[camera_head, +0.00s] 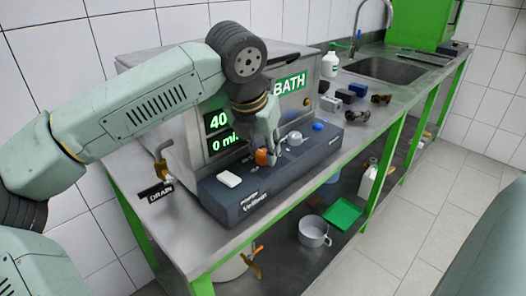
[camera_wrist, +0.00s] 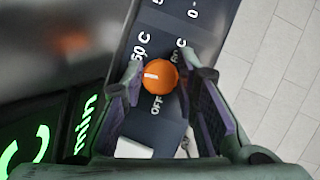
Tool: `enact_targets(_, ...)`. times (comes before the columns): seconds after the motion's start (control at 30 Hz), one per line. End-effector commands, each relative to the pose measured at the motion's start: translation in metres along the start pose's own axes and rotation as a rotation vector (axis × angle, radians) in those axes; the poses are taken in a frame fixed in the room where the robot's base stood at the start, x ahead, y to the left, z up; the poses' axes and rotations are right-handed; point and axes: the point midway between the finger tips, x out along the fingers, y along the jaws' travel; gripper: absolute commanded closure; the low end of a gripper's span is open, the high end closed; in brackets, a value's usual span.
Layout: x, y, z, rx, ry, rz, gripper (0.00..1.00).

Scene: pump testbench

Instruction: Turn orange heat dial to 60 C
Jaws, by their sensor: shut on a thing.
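The orange heat dial (camera_wrist: 160,77) sits on the dark front panel (camera_wrist: 161,42) of the bath. My gripper (camera_wrist: 163,69) is around it, with one finger on each side, shut on it. The dial's white pointer mark faces left in the wrist view. A label that looks like 50 C is at its upper left; another, partly hidden and perhaps 60 C, is at its upper right. OFF is printed below it. In the head view the dial (camera_head: 261,157) is partly hidden by my gripper (camera_head: 270,150). The green display (camera_head: 220,130) shows 40 and 0 min.
A white block (camera_head: 229,179) lies on the panel left of the dial. A grey-white knob (camera_head: 294,138) and a blue button (camera_head: 318,127) are to the right. A drain valve (camera_head: 161,166) is at the bath's left. Dark fittings (camera_head: 357,116) lie on the bench beyond.

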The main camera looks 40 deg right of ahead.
Motion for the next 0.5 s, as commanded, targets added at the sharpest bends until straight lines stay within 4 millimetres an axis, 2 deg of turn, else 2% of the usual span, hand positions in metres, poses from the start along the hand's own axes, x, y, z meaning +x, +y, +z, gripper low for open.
enact_targets(0.5, -0.0004, 0.0003, 0.0004, 0.101, -0.003, -0.043, 1.00)
